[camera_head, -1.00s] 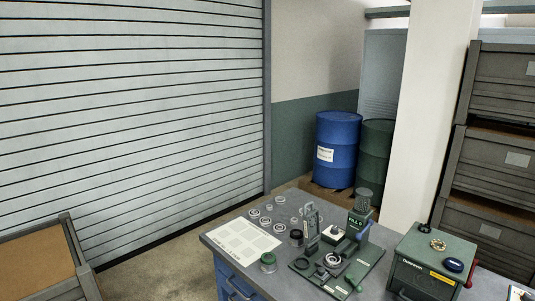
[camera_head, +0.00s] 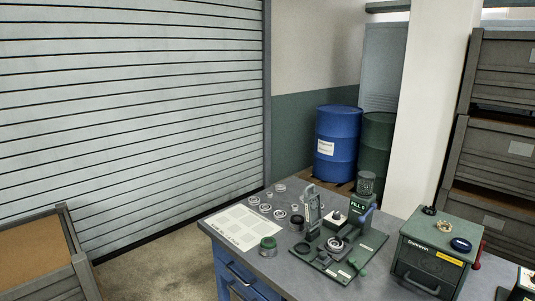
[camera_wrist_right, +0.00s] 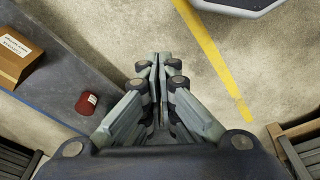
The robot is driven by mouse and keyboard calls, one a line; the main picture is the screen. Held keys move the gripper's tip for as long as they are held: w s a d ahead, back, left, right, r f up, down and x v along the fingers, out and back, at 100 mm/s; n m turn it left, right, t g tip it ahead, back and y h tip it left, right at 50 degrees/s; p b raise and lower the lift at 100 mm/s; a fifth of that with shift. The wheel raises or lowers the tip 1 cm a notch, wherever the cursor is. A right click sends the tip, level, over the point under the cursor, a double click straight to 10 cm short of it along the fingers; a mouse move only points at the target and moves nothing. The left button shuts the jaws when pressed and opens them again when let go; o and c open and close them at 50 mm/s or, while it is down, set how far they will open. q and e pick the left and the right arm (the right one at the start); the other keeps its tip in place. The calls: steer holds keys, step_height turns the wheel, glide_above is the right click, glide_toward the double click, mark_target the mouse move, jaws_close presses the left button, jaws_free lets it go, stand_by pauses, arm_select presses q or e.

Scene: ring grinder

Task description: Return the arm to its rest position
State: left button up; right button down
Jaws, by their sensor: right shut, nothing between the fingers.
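My right gripper (camera_wrist_right: 158,72) is shut and empty in the right wrist view, with its fingers together above the bare concrete floor. Neither gripper nor arm shows in the head view. My left gripper is in no view. The ring grinder fixture (camera_head: 345,262) stands on the workbench (camera_head: 291,283) in the head view, with no gripper near it.
Beside the grinder stands a green box unit (camera_head: 413,268). A paper sheet (camera_head: 240,228) and several rings lie on the bench. In the wrist view, a cardboard box (camera_wrist_right: 22,48) and a red object (camera_wrist_right: 87,103) sit on a grey surface. A yellow floor line (camera_wrist_right: 213,56) runs past.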

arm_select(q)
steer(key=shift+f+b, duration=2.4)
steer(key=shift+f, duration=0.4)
arm_select(e)
steer(key=s+d+f+g, duration=0.1)
steer(key=s+d+f, duration=0.1)
steer(key=s+f, duration=1.3)
steer(key=shift+d+f, duration=0.35)
steer(key=shift+f, duration=1.15)
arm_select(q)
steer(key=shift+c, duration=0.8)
